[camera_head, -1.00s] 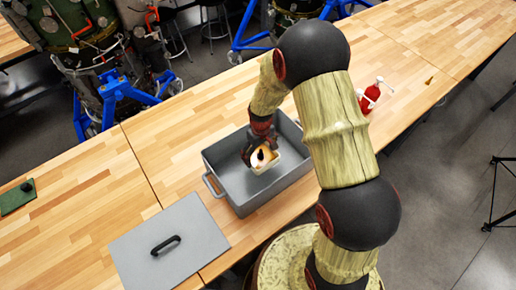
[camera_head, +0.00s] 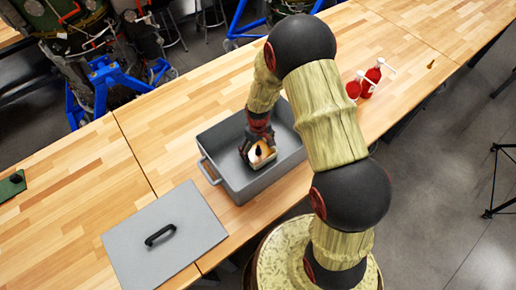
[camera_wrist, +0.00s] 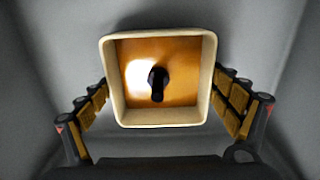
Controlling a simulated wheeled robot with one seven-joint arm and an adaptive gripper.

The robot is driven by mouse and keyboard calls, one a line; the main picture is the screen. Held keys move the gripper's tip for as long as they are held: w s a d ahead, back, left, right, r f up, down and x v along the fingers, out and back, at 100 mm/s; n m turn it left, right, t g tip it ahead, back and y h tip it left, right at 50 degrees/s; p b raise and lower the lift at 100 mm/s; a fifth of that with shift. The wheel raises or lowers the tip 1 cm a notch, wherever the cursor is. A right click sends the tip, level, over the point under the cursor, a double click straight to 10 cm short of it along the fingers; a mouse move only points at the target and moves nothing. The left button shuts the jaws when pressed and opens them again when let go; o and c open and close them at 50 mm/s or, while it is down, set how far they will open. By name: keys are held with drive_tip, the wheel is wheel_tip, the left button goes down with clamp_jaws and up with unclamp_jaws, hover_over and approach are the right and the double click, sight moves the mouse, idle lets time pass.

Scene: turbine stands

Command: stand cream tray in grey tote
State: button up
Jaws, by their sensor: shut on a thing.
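The cream tray (camera_head: 270,161) is a small square tray with an orange-brown floor and a dark object on it. In the wrist view the tray (camera_wrist: 112,90) shows its open face, with the dark object (camera_wrist: 158,84) in the middle. My gripper (camera_head: 260,148) is shut on the tray, its fingers at the tray's left and right sides in the wrist view (camera_wrist: 165,97). The tray is inside the grey tote (camera_head: 224,178), between its walls. I cannot tell whether the tray touches the tote's floor.
A grey lid (camera_head: 190,225) with a black handle lies on the wooden table (camera_head: 75,185) left of the tote. Red bottles (camera_head: 371,78) stand at the back right. A green pad (camera_head: 12,186) lies at the far left.

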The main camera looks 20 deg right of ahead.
drive_tip(key=shift+f, duration=0.35)
idle(0.4)
drive_tip(key=o, duration=1.5)
drive_tip(key=shift+c, duration=0.2)
drive_tip(key=shift+r+p, duration=1.8)
drive_tip(key=shift+r, duration=1.8)
